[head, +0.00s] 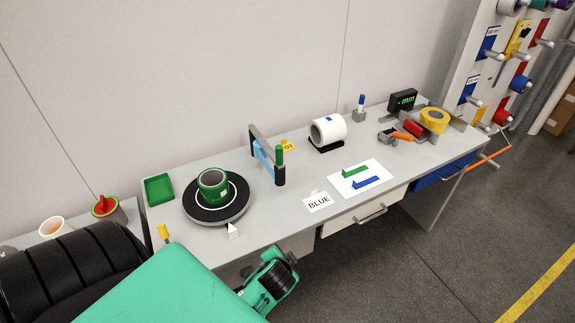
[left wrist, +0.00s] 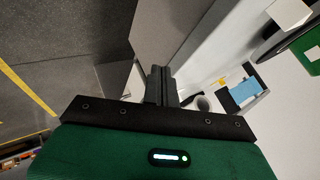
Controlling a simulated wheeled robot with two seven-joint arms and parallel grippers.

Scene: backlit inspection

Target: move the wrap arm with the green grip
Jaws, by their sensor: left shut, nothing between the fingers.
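The wrap arm (head: 261,146) stands right of the turntable in the head view, a grey bar with a light blue piece. Its upright green grip (head: 279,155) is at the near end, above a black lower part. The turntable (head: 231,211) is a dark disc carrying a green roll (head: 212,185). In the left wrist view, a light blue patch (left wrist: 244,92) appears to be part of the wrap arm. My left gripper (left wrist: 161,85) is shut and empty. In the head view its green and black hand is low, in front of the table's near edge, apart from the grip; its fingertips are unclear.
A white roll (head: 328,131) stands behind. A green tray (head: 159,189) is left of the turntable. A white drawer (head: 345,221) is under the tabletop.

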